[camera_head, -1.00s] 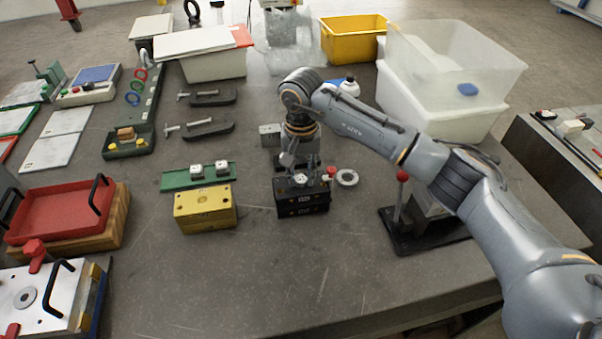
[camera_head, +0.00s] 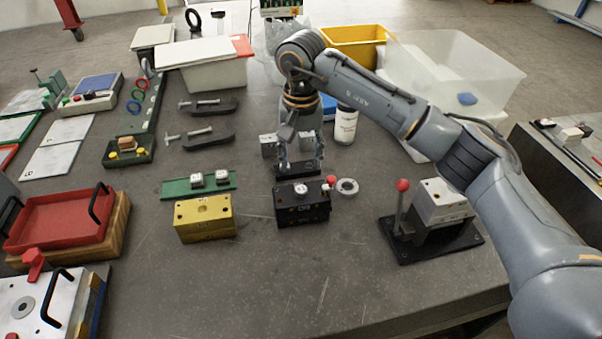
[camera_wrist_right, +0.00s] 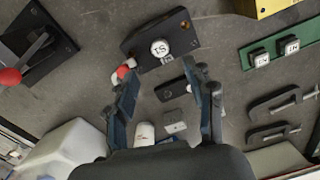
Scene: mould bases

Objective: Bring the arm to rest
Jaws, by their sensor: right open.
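My right arm reaches in from the right in the head view, and its gripper (camera_head: 298,160) points down behind the black block (camera_head: 303,207). In the right wrist view the gripper (camera_wrist_right: 165,100) has its two fingers well apart, with nothing between the tips. The black block (camera_wrist_right: 160,42) lies beyond the fingertips there, with a white round insert (camera_wrist_right: 160,48) marked 15 on its top. In the head view this insert (camera_head: 301,188) sits on the black block, clear of the gripper. My left gripper is not in view.
A yellow block (camera_head: 204,219) and a green rail (camera_head: 175,190) with two white pieces stand left of the black block. A white bottle (camera_head: 346,126) stands close to the arm. A red-knobbed lever fixture (camera_head: 402,215) is on the right. The table front is clear.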

